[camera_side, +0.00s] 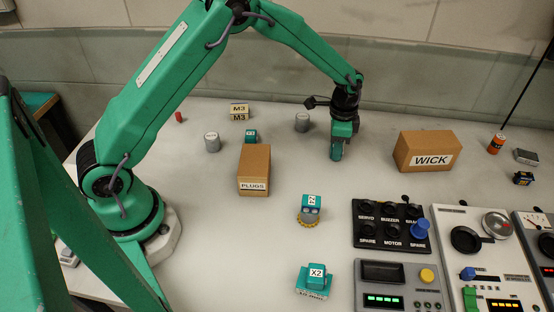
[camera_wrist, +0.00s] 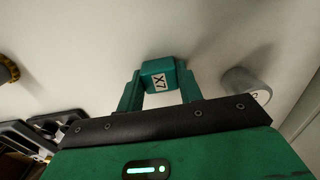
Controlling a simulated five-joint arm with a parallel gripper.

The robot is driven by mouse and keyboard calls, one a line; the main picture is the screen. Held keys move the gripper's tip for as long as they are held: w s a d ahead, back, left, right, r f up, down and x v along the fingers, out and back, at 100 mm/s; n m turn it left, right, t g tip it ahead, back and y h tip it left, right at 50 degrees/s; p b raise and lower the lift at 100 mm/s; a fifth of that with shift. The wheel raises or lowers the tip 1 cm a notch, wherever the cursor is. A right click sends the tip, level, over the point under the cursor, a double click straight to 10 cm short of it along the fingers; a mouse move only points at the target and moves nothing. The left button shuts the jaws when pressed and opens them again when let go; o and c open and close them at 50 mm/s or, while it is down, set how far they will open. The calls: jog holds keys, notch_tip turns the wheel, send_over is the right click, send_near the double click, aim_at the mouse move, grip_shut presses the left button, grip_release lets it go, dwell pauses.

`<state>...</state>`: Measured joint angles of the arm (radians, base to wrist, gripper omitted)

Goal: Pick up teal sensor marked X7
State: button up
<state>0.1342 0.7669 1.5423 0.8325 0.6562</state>
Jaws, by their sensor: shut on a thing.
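The teal sensor marked X7 (camera_wrist: 158,77) is a small teal block with a white label, its lettering turned sideways in the wrist view. My gripper (camera_wrist: 158,90) is shut on it, with one finger at each side. In the side view my gripper (camera_side: 338,152) points down over the bench, right of a grey cylinder. There the sensor cannot be told apart from the teal fingers. Whether it touches the bench is unclear.
A grey cylinder (camera_side: 302,122) stands close left of my gripper; a WICK box (camera_side: 423,151) stands to the right. Bench below my gripper is clear.

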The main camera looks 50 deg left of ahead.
jog(key=shift+r, duration=0.1)
jog(key=shift+r, duration=0.55)
notch_tip(320, 180, up, 3)
jog(key=shift+s+d+r, duration=0.1)
jog(key=shift+d, duration=0.05)
jog(key=s+d+r, duration=0.6)
jog(key=s+d, duration=0.1)
jog(key=d, duration=0.1)
jog(key=shift+d+r, duration=0.25)
jog(key=shift+d, duration=0.15)
jog(key=shift+s+r, duration=0.1)
jog(key=shift+s, duration=0.05)
